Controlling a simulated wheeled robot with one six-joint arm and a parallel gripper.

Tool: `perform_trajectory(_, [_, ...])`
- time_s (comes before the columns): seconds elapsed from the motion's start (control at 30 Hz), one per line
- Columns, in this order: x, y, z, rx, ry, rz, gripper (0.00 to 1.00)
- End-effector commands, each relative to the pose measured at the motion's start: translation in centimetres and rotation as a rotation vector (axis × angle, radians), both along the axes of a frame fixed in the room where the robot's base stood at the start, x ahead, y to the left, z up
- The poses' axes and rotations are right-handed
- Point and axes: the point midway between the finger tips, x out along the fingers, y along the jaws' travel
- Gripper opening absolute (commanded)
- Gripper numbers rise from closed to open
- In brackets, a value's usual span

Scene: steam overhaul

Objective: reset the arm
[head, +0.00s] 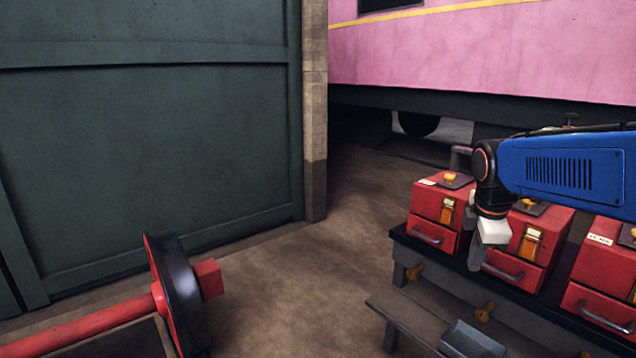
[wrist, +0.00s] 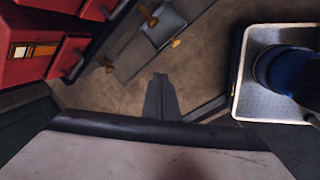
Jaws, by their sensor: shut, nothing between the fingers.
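My arm is blue with black joints and reaches in from the right in the head view. My gripper (head: 474,264) points down in front of the red boxes, with its fingers together and nothing between them. In the wrist view my gripper (wrist: 160,82) shows as dark, closed fingers above the brown floor. In the head view it overlaps the edge of the dark bench (head: 440,257); I cannot tell whether it touches. The arm hides part of the boxes behind it.
Red boxes with drawers (head: 434,213) stand on the bench. A red bar with a black disc (head: 176,292) is at lower left. A green wall (head: 150,130) stands left; the middle floor is clear.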

Motion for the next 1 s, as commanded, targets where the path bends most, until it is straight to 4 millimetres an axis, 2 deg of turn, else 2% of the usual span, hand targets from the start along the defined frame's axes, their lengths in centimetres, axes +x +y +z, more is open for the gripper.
perform_trajectory(0.03, [-1.6,0.6,-0.1,0.026,-0.021,-0.068,0.0])
perform_trajectory(0.27, [-8.1,2.8,-1.5,0.17,-0.104,-0.433,0.0])
perform_trajectory(0.6, [-16.8,5.3,-5.2,0.406,-0.191,-0.96,0.0])
perform_trajectory(0.8, [-20.0,6.1,-7.3,0.511,-0.21,-1.179,0.0])
perform_trajectory(1.0, [-20.9,6.4,-8.0,0.545,-0.213,-1.253,0.0])
